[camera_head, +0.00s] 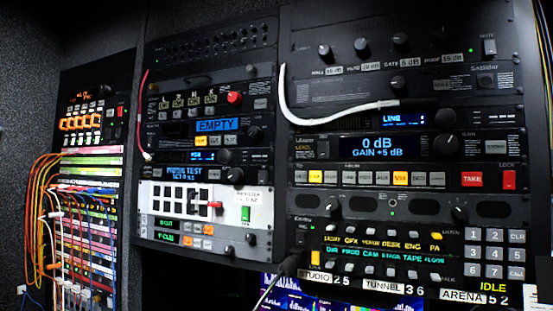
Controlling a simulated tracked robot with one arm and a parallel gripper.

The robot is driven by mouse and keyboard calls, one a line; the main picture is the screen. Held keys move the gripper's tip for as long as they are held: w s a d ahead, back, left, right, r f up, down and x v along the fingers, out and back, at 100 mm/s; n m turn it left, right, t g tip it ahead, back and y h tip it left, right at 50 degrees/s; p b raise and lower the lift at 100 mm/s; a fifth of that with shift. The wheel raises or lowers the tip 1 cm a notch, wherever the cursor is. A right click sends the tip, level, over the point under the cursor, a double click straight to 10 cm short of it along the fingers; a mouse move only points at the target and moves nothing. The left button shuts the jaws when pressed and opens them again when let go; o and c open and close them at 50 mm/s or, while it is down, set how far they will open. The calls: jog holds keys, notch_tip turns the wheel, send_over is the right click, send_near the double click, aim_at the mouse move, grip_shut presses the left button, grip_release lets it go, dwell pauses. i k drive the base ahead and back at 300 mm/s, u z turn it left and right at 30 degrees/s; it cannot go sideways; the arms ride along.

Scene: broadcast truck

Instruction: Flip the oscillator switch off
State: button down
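In the head view, a white panel (160,216) sits low in the middle rack, with a block of dark square keys on it. At its right end is a lit green switch (245,214) under a small label (247,196). The label is too small to read surely, so I cannot confirm that this is the oscillator switch. A dark round knob (235,175) sits just above and left of it. Which way the switch is set cannot be made out. I cannot make out my gripper in this view.
A white cable (285,95) loops across the right rack, and a red cable (141,110) hangs left of the middle rack. Orange cables (40,190) crowd the left patch bay. A dark slender object (286,267) sticks up at the bottom, right of the white panel.

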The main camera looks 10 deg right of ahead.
aim_at(323, 146)
jog(key=z, duration=0.05)
jog(key=i, duration=1)
jog(key=z, duration=0.35)
